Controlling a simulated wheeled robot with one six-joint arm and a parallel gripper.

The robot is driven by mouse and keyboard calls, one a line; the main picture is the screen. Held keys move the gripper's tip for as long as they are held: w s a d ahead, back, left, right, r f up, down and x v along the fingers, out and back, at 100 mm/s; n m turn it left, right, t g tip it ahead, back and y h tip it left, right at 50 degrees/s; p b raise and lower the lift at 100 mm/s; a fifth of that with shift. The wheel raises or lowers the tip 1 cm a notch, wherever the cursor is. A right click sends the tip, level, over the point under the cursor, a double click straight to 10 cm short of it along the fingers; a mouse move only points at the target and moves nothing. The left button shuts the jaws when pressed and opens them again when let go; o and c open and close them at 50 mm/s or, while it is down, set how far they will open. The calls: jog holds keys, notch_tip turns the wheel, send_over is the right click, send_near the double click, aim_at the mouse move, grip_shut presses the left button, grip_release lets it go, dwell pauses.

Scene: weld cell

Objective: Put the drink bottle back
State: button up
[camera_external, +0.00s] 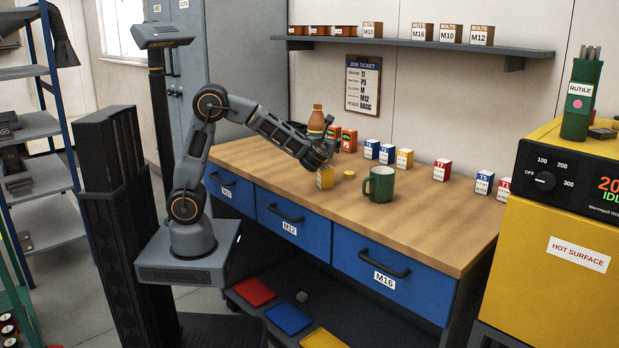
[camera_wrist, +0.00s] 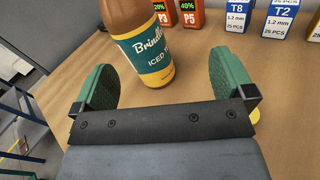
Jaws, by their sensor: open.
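The drink bottle (camera_external: 316,122) has a brown upper part and an orange cap. It stands upright near the back left of the wooden workbench, its lower part hidden behind my gripper (camera_external: 322,152). In the wrist view, the bottle (camera_wrist: 145,45) shows a teal "Iced" label and an orange-yellow lower band; its top is cut off. My gripper (camera_wrist: 165,85) is open there, with one green-padded finger on each side of the bottle's lower end. The bottle is not clamped; I cannot tell whether a finger touches it.
A green mug (camera_external: 379,184) and a small yellow disc (camera_external: 349,175) are to the right. Red-orange boxes (camera_external: 349,140) stand close behind the bottle; several more line the back. The bench (camera_external: 440,225) is clear at front right.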

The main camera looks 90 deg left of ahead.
jog(key=w+d+r+m+t+h, duration=0.1)
jog(key=w+d+m+t+h, duration=0.3)
jog(key=m, duration=0.5)
jog(key=w+d+r+m+t+h, duration=0.1)
jog(key=w+d+m+t+h, duration=0.1)
jog(key=d+m+t+h, duration=0.6)
jog(key=s+d+f+m+g+h, duration=0.3)
jog(key=d+m, duration=0.5)
jog(key=m, duration=0.6)
jog(key=s+d+f+m+g+h, duration=0.1)
jog(key=s+f+m+g, duration=0.3)
jog(key=s+m, duration=0.6)
jog(key=s+d+f+m+g+h, duration=0.1)
jog(key=s+d+f+m+g, duration=0.2)
jog(key=s+m, duration=0.6)
notch_tip(320, 180, down, 2)
jog(key=shift+s+f+m+g, duration=0.1)
jog(key=shift+s+m+g, duration=0.35)
jog(key=shift+g, duration=0.55)
notch_tip(320, 180, up, 10)
jog(key=p, duration=0.8)
jog(key=shift+f+t+h, duration=0.25)
jog(key=shift+t+h, duration=0.05)
jog(key=shift+s, duration=0.1)
